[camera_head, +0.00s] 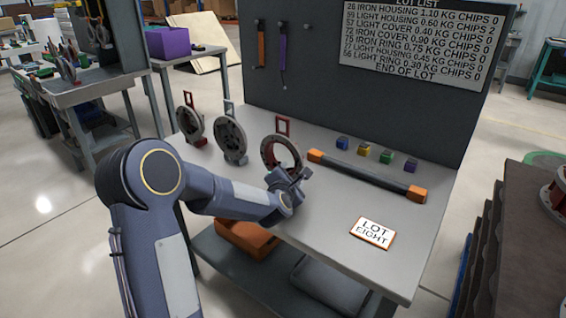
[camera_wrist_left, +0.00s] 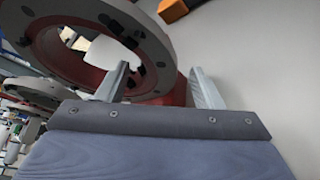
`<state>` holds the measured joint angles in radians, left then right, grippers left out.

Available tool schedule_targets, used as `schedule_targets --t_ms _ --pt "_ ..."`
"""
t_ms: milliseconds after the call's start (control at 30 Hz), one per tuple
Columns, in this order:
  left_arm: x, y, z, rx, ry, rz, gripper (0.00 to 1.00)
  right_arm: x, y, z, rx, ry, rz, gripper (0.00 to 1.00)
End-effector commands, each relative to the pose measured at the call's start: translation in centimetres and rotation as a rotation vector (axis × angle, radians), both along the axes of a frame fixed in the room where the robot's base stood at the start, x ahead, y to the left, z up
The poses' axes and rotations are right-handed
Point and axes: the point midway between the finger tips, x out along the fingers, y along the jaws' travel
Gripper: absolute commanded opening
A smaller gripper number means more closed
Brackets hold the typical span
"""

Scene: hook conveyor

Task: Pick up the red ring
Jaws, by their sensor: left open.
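The red ring (camera_head: 270,155) stands upright on the grey bench, with a dark grey face, a red inner edge and a red tag frame above it. In the left wrist view the ring (camera_wrist_left: 157,42) fills the upper left, and its rim shows between my fingers. My left gripper (camera_head: 300,178) is open at the ring's lower right side. In the left wrist view, one finger of the left gripper (camera_wrist_left: 160,88) overlaps the ring's opening and the other lies outside the rim. I cannot tell whether either finger touches it. My right gripper is out of view.
Two other grey discs, a middle one (camera_head: 231,140) and a left one (camera_head: 189,125), stand left of the ring. A dark bar with orange ends (camera_head: 365,177), several small coloured blocks and a "LOT EIGHT" card (camera_head: 373,233) lie to the right. A grey panel (camera_head: 310,85) rises behind.

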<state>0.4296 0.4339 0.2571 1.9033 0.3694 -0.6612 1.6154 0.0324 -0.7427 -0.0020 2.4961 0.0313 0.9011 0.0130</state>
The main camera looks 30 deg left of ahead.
Motion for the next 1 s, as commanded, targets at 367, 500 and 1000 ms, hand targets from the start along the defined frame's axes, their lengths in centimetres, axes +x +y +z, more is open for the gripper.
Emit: schedule_targets --t_ms 367,500,1000 --pt "0.76 0.29 -0.29 0.001 0.001 -0.001 0.55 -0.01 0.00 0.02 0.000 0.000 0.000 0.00" --pt "0.74 0.29 -0.31 0.001 0.001 -0.001 0.37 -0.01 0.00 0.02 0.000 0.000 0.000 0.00" --pt "0.60 0.33 -0.82 -0.003 0.012 0.000 0.00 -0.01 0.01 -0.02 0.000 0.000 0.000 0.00"
